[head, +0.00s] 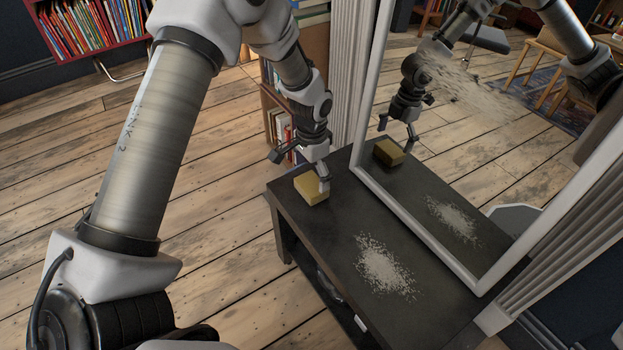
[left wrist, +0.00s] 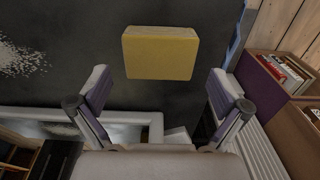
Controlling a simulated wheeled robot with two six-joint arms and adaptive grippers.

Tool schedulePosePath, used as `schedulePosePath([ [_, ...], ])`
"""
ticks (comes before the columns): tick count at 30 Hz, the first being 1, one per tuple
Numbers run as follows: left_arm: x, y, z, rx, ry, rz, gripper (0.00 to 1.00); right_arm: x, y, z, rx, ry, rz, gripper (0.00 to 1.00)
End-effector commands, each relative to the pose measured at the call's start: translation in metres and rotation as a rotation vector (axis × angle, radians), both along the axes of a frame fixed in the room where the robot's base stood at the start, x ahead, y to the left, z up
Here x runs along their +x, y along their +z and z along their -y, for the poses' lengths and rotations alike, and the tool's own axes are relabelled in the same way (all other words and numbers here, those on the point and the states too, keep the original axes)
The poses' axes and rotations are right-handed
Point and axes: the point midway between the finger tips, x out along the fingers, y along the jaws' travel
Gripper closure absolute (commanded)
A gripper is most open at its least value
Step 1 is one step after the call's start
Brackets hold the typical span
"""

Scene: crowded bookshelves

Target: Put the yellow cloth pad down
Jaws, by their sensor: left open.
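The yellow cloth pad (head: 311,189) rests on the far end of the dark table (head: 318,233), beside the mirror. It also shows in the left wrist view (left wrist: 160,53), a little beyond and between my open fingertips. My left gripper (head: 300,172) is above the pad at the table's far end, with its fingers spread wide. In the left wrist view (left wrist: 158,92) the space between its fingers is empty, and the pad appears apart from them. My right gripper is not seen.
A pile of white grains (head: 383,266) lies on the middle of the table. A tall white-framed mirror (head: 428,247) stands along the table's right side and reflects my arm and the pad. Bookshelves (head: 300,70) stand behind. Bare dark tabletop lies between pad and grains.

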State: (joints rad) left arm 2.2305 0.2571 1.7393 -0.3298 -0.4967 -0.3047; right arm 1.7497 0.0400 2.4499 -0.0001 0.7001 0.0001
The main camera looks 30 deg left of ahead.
Motion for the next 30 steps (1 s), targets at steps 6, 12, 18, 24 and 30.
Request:
schedulePosePath([
  [6, 0.0, 0.062, 0.0, -0.001, 0.0, 0.002, 0.0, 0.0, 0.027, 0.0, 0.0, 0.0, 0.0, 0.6],
  [12, 0.0, 0.082, 0.0, -0.001, 0.0, -0.001, 0.0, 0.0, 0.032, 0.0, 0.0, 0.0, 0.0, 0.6],
  [18, 0.0, 0.081, 0.0, -0.001, 0.0, -0.001, 0.0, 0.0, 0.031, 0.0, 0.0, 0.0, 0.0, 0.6],
  [24, 0.0, 0.081, 0.0, -0.001, 0.0, -0.001, 0.0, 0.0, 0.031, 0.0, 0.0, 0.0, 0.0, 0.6],
  [30, -0.008, 0.066, 0.001, 0.002, -0.002, -0.034, 0.0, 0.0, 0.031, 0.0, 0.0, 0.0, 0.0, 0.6],
])
